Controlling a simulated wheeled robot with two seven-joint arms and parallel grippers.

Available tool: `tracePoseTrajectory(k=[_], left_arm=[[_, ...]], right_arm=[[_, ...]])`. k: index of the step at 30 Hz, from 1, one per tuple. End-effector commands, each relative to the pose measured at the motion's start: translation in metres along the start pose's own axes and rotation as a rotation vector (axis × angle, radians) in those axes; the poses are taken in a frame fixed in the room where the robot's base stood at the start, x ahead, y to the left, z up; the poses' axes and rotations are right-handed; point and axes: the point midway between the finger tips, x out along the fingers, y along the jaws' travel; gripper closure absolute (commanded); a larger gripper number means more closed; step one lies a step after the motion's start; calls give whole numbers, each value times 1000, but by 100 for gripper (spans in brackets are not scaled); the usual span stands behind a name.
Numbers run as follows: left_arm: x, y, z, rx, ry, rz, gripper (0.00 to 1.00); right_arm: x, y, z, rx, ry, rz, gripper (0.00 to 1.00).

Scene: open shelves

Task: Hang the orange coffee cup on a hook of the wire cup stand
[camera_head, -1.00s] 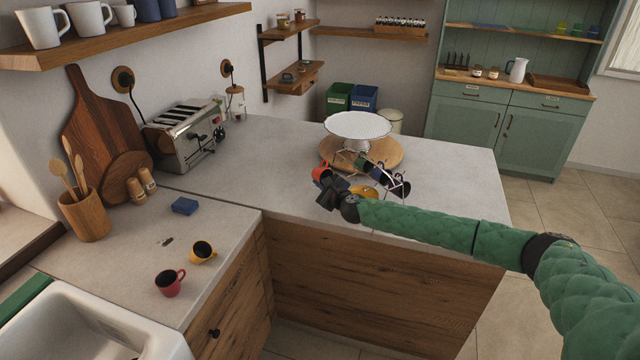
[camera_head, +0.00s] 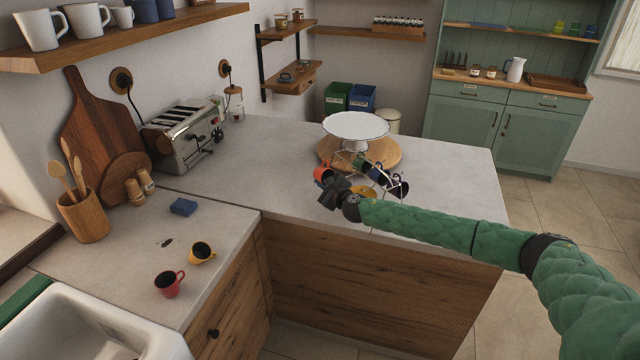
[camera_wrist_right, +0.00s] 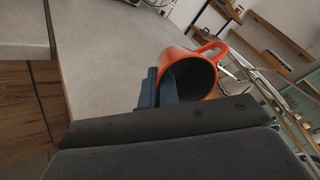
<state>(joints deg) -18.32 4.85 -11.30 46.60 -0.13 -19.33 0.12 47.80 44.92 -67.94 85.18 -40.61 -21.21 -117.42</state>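The orange coffee cup (camera_head: 322,173) is at the tip of my right gripper (camera_head: 331,190), above the front part of the counter. In the right wrist view the two dark fingers (camera_wrist_right: 158,88) are close together at the wall of the orange cup (camera_wrist_right: 187,65), pinching it. The cup is tilted, its dark inside faces the camera and its handle points up and right. The wire cup stand (camera_head: 385,172) stands just right of the gripper with several cups on it, partly hidden by my right arm. The cup appears left of the stand. My left gripper is out of view.
A white cake stand (camera_head: 357,126) on a round wooden board (camera_head: 388,152) stands close behind the cup stand. A yellow cup (camera_head: 366,191) is beside my gripper. A red cup (camera_head: 168,284) and another yellow cup (camera_head: 202,252) sit on the left counter.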

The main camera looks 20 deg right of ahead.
Motion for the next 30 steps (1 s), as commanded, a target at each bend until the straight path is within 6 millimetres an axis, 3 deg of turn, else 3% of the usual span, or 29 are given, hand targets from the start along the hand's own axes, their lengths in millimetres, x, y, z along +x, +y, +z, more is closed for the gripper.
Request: tracePoseTrajectory(k=[30], left_arm=[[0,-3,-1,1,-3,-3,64]], right_arm=[[1,-8,-16,0,2,-2,100]])
